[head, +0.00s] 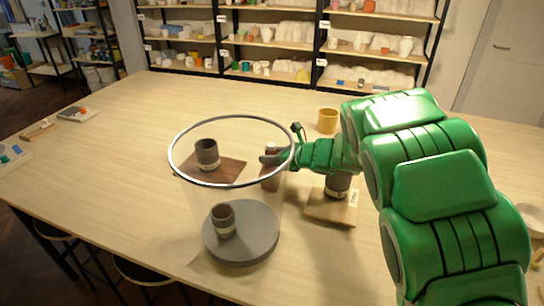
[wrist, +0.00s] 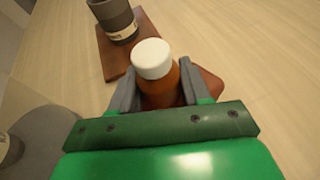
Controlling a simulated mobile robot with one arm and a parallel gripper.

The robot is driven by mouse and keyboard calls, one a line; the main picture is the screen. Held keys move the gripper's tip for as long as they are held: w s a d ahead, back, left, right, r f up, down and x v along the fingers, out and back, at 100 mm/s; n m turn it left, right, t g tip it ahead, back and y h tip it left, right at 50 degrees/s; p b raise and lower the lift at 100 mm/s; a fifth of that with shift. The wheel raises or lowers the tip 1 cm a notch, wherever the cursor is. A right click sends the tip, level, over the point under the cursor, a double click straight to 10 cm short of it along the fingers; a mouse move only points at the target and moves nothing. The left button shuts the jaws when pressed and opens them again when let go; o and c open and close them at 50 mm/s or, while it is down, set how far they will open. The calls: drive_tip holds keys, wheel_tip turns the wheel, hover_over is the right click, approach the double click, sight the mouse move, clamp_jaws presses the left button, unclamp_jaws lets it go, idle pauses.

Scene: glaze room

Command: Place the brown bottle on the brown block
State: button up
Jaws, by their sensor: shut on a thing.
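The brown bottle (wrist: 160,75) is amber with a white cap and stands between the two fingers of my gripper (wrist: 158,92) in the wrist view. My gripper (head: 272,160) is shut on it. In the head view the bottle (head: 271,155) is partly hidden by the fingers and seen near the clear vessel's rim. A reddish-brown block (wrist: 211,83) shows just beyond and beneath the bottle in the wrist view, largely covered by the bottle and finger. I cannot tell whether the bottle touches it.
A dark brown board (head: 228,165) carries a grey cup (head: 207,153). A clear-walled vessel (head: 170,158) has a wide metal rim; a grey disc (head: 258,245) bears another cup (head: 223,220). A light wooden board (head: 327,212) holds a dark cup (head: 338,187). A yellow cup (head: 327,121) stands behind.

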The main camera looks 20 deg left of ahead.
drive_tip(key=shift+f, duration=0.1)
drive_tip(key=o, duration=1.1)
drive_tip(key=shift+d+r, duration=0.2)
drive_tip(key=v, duration=1.1)
drive_tip(key=shift+d+r, duration=0.1)
drive_tip(key=shift+d, duration=0.2)
